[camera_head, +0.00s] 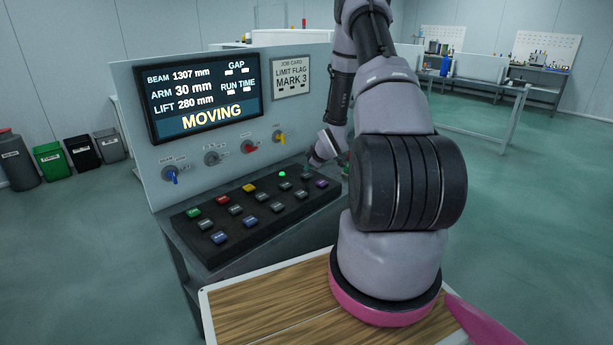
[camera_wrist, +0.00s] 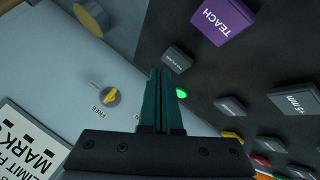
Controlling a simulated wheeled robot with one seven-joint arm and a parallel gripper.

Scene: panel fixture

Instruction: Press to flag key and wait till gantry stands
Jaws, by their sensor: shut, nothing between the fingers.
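The key panel (camera_head: 262,240) slopes in front of the console. In the wrist view a grey key (camera_wrist: 179,60) with small lettering, which seems to read TO FLAG, lies just beyond my fingertips. My gripper (camera_wrist: 160,74) is shut and empty, its dark green fingers pointing at that key; I cannot tell whether they touch it. In the head view my gripper (camera_head: 307,172) is over the far right of the key rows. The screen (camera_head: 205,98) reads MOVING, beam 1307 mm, arm 30 mm, lift 280 mm. The gantry itself is not seen.
A green lamp (camera_head: 282,174) glows on the panel, and the purple TEACH key (camera_wrist: 221,20) is nearby. Several knobs (camera_head: 250,146) line the console face below the screen. The job card (camera_head: 292,77) reads LIMIT FLAG MARK 3. A wooden top (camera_head: 275,300) lies in front.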

